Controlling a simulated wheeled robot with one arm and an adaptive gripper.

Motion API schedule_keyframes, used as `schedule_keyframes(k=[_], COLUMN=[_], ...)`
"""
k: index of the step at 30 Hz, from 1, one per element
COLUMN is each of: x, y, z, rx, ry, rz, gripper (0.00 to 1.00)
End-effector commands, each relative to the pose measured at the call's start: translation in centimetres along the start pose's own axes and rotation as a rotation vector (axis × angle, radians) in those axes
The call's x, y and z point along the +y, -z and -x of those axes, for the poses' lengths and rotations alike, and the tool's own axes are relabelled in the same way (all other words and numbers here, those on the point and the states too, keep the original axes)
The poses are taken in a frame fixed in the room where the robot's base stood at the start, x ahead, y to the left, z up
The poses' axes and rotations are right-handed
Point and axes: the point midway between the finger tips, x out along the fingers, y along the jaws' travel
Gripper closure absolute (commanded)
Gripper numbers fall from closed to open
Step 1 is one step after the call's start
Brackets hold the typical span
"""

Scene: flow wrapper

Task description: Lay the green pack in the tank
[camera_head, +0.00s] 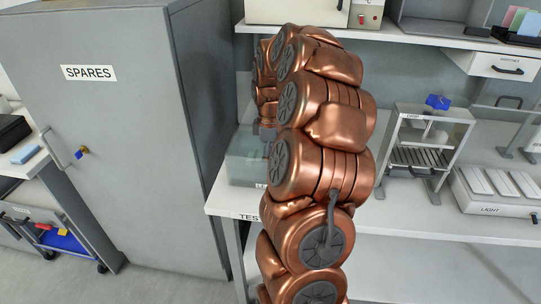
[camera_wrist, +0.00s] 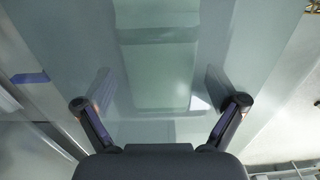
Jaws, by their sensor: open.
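The tank (camera_head: 243,158) is a clear, pale green-grey box on the bench, left of my arm in the head view; my arm hides its right part. In the wrist view its see-through surfaces (camera_wrist: 80,45) fill most of the picture. A paler greenish rectangle (camera_wrist: 158,75) shows between my fingers; I cannot tell whether it is the green pack or part of the tank. My gripper (camera_wrist: 160,102) is open, its two fingers spread wide, with nothing seen gripped. No green pack is clearly identifiable.
A grey SPARES cabinet (camera_head: 120,130) stands left of the bench. On the bench (camera_head: 420,215) at right are a metal press frame (camera_head: 434,125) and a LIGHT panel (camera_head: 495,190). A rack of coloured sheets (camera_head: 518,25) sits on the upper shelf. The bench front is partly clear.

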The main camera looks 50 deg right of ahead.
Motion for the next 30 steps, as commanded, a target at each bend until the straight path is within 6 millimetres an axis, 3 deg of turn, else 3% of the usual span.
schedule_keyframes(k=[13,30], x=[0.0,0.1], y=[0.0,0.1], z=[0.9,10.3], rx=[0.0,0.001], ry=[0.0,-0.003], rz=[0.0,0.0], gripper=[0.03,0.03])
